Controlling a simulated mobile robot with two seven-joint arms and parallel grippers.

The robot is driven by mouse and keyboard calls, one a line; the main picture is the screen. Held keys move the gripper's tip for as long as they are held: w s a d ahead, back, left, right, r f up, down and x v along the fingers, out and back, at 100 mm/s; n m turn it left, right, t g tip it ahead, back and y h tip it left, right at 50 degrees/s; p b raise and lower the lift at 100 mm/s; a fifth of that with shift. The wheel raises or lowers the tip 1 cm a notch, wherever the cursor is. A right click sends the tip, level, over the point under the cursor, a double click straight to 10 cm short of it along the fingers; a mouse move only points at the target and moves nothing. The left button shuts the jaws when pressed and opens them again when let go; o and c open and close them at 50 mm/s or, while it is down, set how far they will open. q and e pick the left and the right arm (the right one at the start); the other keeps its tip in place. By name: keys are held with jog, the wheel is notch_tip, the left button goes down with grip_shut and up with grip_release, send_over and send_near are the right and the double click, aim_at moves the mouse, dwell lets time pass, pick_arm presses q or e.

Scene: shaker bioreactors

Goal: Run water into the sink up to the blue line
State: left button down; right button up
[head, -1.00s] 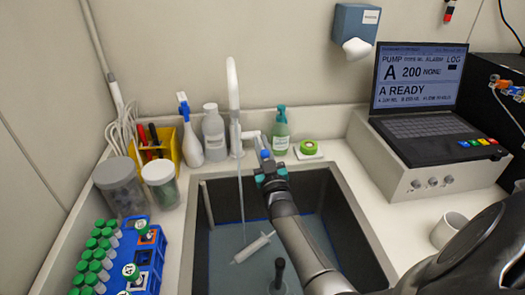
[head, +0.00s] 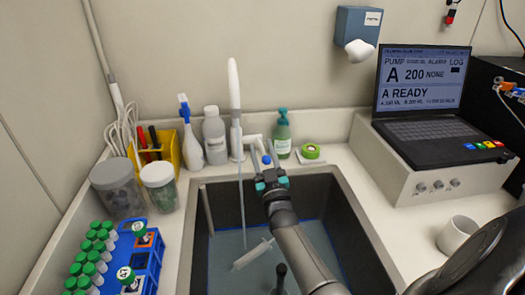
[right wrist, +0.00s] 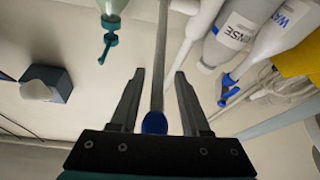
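The sink (head: 331,188) is a dark basin with water (head: 265,268) standing in it. A thin blue line (head: 338,252) runs along the basin walls close to the water surface; the exact gap is too small to tell. The white tap (head: 234,105) pours a thin stream into the basin. My right gripper (head: 264,158) is at the tap's lever, behind the sink. In the right wrist view its fingers stand apart on both sides of the grey lever with a blue end (right wrist: 154,122), with gaps visible. My left gripper is out of view.
A syringe (head: 253,254) lies in the basin, near a dark upright rod (head: 280,278). Wash bottles (head: 190,140), a green soap bottle (head: 282,135) and green tape (head: 310,151) stand behind the sink. A tube rack (head: 145,262) is left; a laptop (head: 430,100) and mug (head: 456,232) are right.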

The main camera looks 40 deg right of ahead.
jog(key=v, duration=0.7)
jog(key=shift+s, duration=0.25)
jog(key=shift+f, duration=0.1)
dwell(7.0)
